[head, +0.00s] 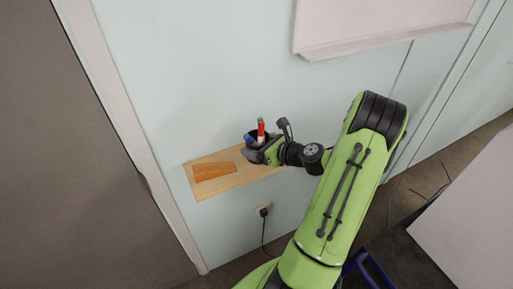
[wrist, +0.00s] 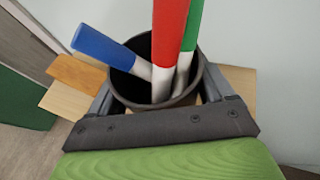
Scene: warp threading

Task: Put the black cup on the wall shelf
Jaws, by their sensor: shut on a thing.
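The black cup (head: 249,140) is upright at the right part of the wooden wall shelf (head: 250,177) in the head view, partly hidden by my gripper (head: 258,153). In the wrist view the cup (wrist: 128,90) stands between the two fingers of my gripper (wrist: 165,108), which is shut on it. The cup holds a red, a green and a blue marker with white ends. Pale shelf wood (wrist: 65,103) shows left and right of the cup. I cannot tell whether the cup's base touches the shelf.
A brown wooden block (head: 213,171) lies on the left part of the shelf. A wall socket (head: 262,211) with a plugged cord is below the shelf. A pale wall box (head: 380,25) hangs above right. A white table (head: 470,210) stands at the right.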

